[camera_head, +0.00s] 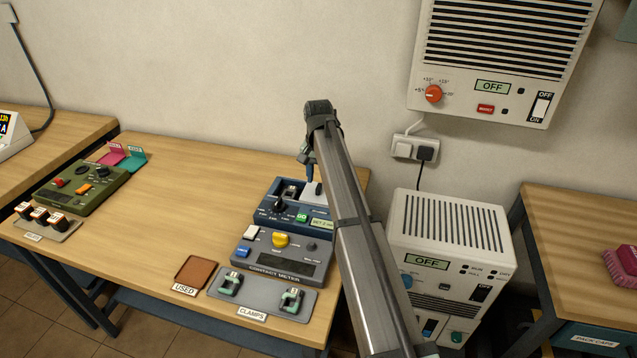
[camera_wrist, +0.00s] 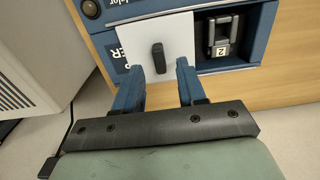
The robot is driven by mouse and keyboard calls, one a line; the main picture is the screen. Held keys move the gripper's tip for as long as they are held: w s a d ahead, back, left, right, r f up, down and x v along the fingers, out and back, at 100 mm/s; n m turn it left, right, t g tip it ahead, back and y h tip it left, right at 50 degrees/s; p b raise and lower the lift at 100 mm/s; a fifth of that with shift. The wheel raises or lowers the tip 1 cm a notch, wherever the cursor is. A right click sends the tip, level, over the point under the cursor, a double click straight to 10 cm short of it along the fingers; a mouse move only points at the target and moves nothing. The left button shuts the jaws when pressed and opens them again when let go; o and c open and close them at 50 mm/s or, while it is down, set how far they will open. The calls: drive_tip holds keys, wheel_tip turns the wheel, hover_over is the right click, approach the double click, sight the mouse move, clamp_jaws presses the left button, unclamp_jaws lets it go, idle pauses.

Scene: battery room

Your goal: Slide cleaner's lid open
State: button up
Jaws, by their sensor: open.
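The cleaner is a dark blue box (camera_head: 265,212) at the right of the table; its blue body also shows in the wrist view (camera_wrist: 262,22). Its flat white lid (camera_wrist: 135,45) bears a dark upright handle (camera_wrist: 158,57). Beside the lid, an open well holds a grey metal clamp-like piece marked 2 (camera_wrist: 222,42). My gripper (camera_wrist: 160,82) is open and empty, its two blue fingers near the lid's edge on either side of the handle's line. The handle stands just ahead of the fingertips, seemingly untouched. In the head view my arm hides part of the cleaner's right side.
The grey contact meter (camera_head: 280,258) sits in front of the cleaner, with a clamps tray (camera_head: 262,303) before it. A brown USED tray (camera_head: 196,272) lies to the left. A green device (camera_head: 80,186) stands at the far left. The table's middle is clear.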

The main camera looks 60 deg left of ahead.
sight(319, 186)
wheel_tip(319, 186, up, 11)
drive_tip(key=shift+f, duration=0.15)
idle(0.7)
